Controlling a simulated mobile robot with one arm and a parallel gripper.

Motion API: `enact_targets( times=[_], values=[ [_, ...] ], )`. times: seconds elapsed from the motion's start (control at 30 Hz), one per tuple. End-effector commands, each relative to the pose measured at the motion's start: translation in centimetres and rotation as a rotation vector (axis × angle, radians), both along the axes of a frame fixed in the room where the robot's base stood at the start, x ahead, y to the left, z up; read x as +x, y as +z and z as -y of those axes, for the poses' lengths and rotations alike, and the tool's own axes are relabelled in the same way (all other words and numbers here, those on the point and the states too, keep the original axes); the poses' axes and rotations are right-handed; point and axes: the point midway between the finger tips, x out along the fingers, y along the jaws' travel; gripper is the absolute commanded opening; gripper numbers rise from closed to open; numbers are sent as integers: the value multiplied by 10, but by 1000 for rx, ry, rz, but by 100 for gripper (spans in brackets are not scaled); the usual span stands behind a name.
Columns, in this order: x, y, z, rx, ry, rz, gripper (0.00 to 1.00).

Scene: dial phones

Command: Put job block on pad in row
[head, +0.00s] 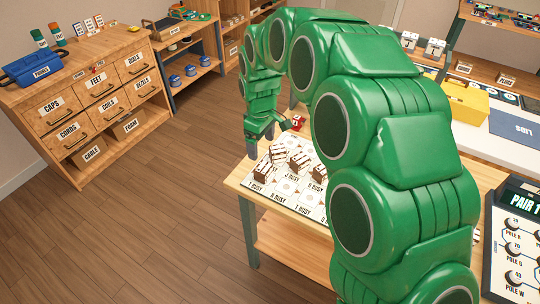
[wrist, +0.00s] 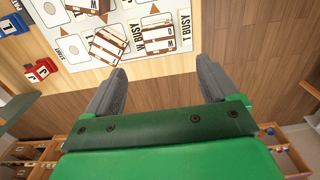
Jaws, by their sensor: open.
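A white board (head: 287,191) printed with pads and labels such as "T BUSY", "R BUSY" and "J BUSY" lies on the wooden table. Several brown-and-white blocks (head: 298,163) stand on it; in the wrist view a block with a W label (wrist: 165,38) stands by "W BUSY", beside another tilted-looking block (wrist: 108,47). My gripper (head: 261,143) hangs near the board's far left edge. In the wrist view my gripper (wrist: 160,82) has its two grey fingers wide apart, with only floor and table edge between them. I cannot tell which block is the job block.
A red block (head: 298,122) sits beyond the board; in the wrist view a blue block (wrist: 12,24) is near it. My arm hides much of the table. A labelled drawer cabinet (head: 95,95) stands at left, with open floor (head: 150,215) between.

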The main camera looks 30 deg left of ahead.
Motion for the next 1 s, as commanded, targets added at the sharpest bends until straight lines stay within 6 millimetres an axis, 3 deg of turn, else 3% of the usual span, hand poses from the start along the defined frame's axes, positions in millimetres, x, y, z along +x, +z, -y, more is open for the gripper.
enact_targets(
  times=[0.3, 0.47, 0.77, 1.0],
  values=[
    [0, 6, 1, 0, -3, 0, 87],
    [4, 18, 21, 2, -48, -4, 87],
    [7, 62, 116, -7, -258, -24, 87],
    [-5, 92, 193, -17, -438, -40, 87]
  ],
)
